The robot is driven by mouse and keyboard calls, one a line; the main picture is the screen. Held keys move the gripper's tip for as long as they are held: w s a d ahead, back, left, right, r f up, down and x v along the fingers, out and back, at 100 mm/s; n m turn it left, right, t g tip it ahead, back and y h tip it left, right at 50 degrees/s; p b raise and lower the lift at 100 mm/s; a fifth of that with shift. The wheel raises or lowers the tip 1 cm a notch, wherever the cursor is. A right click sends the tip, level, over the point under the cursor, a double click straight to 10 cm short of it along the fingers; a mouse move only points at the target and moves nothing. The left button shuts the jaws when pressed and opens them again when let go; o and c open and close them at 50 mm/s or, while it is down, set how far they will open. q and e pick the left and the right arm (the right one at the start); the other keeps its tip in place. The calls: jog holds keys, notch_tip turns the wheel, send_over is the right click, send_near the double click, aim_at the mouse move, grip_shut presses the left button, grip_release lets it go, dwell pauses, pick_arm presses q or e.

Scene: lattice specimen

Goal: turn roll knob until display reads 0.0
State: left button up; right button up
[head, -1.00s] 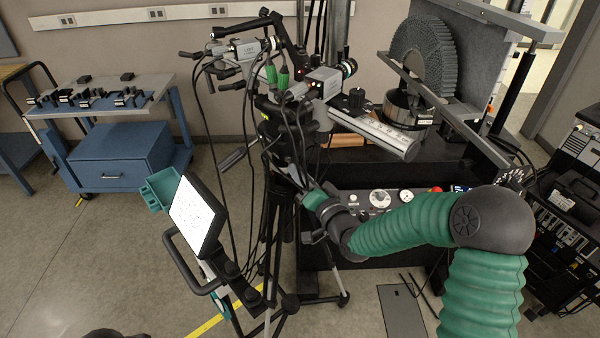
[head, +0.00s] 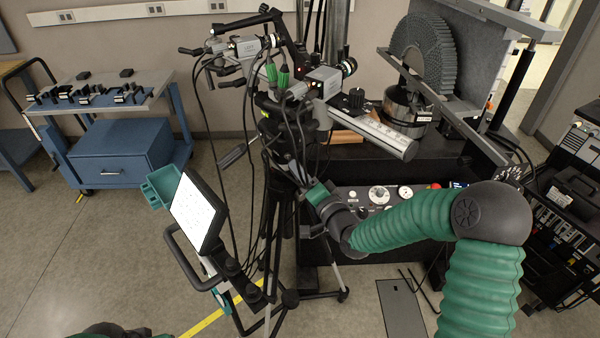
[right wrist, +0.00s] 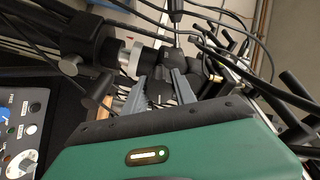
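The camera rig (head: 285,100) stands on a black tripod and carries two grey cameras and several dark knobs and handles. My right gripper (right wrist: 158,82) reaches into its head. In the right wrist view its two grey fingers are apart, with a dark knob-like part (right wrist: 160,92) between or just behind them; I cannot tell whether they touch it. My left gripper is out of view.
Black cables hang around the rig. Behind it are a dark bench (head: 350,155) with a knob panel (head: 378,194) and a large toothed ring (head: 425,55). A blue cabinet (head: 122,152) stands at the left. Floor is open at the lower left.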

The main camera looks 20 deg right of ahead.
jog(key=o, duration=0.4)
jog(key=shift+d+f, duration=0.1)
jog(key=shift+d, duration=0.05)
jog(key=s+d+p, duration=0.1)
jog(key=s+p, duration=0.3)
jog(key=s, duration=0.4)
jog(key=s+d+p, duration=0.2)
jog(key=s+p, duration=0.3)
jog(key=s, duration=0.3)
jog(key=shift+s+d+f, duration=0.25)
jog(key=shift+a, duration=0.1)
